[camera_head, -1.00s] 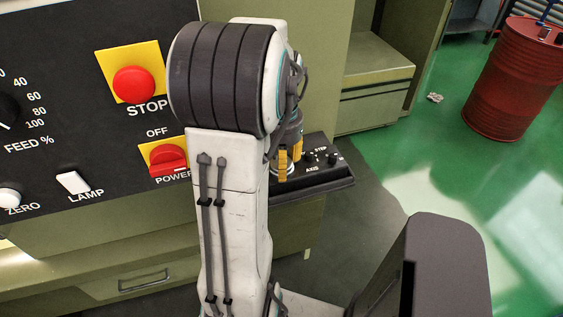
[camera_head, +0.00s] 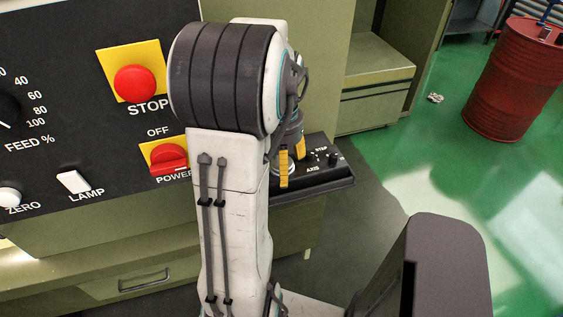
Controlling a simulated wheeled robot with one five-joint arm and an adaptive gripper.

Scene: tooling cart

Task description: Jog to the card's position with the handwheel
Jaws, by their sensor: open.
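My gripper (camera_head: 292,160) shows as two yellow fingers beyond my arm, pointing down over the black pendant box (camera_head: 335,178). The fingers are apart. A pale round part, possibly the handwheel, shows in small part between and beside the fingers; most of it is hidden by my gripper and arm. I cannot tell whether the fingers touch it. The box has small black knobs labelled AXIS (camera_head: 310,157) and STEP (camera_head: 333,159). No position card or readable position display is visible.
The black panel at left carries a red STOP button (camera_head: 134,83), a red POWER switch (camera_head: 168,158), a white LAMP switch (camera_head: 73,182), a ZERO button (camera_head: 9,196) and a FEED dial (camera_head: 4,108). A red drum (camera_head: 515,85) stands on the green floor at right.

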